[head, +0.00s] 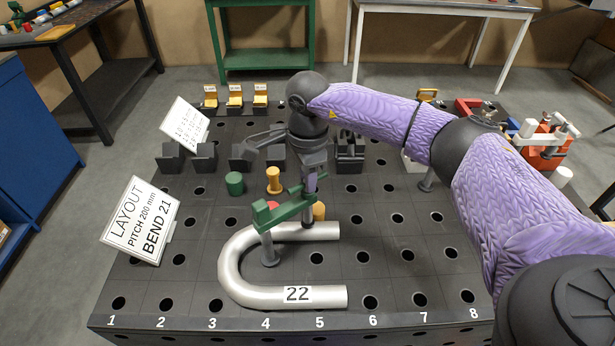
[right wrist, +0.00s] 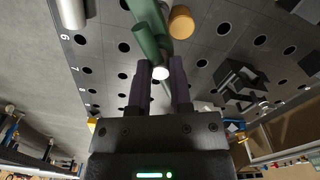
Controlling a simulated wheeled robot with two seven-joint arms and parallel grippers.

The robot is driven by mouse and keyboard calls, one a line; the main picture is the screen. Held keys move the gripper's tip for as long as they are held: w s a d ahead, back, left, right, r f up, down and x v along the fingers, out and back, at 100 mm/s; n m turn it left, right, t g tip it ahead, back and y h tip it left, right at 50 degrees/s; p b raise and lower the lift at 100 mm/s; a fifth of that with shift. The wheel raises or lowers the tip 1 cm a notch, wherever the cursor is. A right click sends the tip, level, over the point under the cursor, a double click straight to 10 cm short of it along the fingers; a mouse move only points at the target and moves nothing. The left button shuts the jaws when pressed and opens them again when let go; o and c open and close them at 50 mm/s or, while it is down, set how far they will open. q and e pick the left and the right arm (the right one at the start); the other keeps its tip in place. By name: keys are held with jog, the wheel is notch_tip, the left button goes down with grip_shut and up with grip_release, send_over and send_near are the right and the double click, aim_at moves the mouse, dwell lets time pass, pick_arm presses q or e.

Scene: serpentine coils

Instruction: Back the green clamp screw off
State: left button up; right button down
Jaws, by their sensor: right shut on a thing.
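The green clamp (head: 280,213) stands on a grey post inside the bend of a silver U-shaped tube (head: 235,268) labelled 22. Its arm reaches over the tube's far leg, where a grey spindle (head: 308,228) comes down onto or beside the tube; contact is hard to tell. My right gripper (head: 311,186) points down at the clamp's screw end and is shut on the screw top, mostly hidden by the fingers. In the right wrist view, the fingers (right wrist: 161,75) close around a pale round end beside the green clamp body (right wrist: 148,35). My left gripper is out of view.
The black perforated table (head: 400,270) has numbered front holes. An orange peg (head: 274,180), a green peg (head: 234,183) and black blocks (head: 204,157) stand behind the clamp. A LAYOUT sign (head: 140,222) stands at left. The front right is clear beneath my arm.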

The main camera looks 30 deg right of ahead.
jog(key=n+b, duration=0.1)
jog(key=n, duration=0.3)
jog(key=shift+n, duration=0.3)
jog(key=n, duration=0.4)
jog(key=shift+r+b, duration=0.1)
jog(key=shift+b, duration=0.25)
jog(key=c, duration=0.5)
grip_release()
jog(key=shift+c, duration=0.2)
notch_tip(320, 180, up, 10)
jog(key=p, duration=0.1)
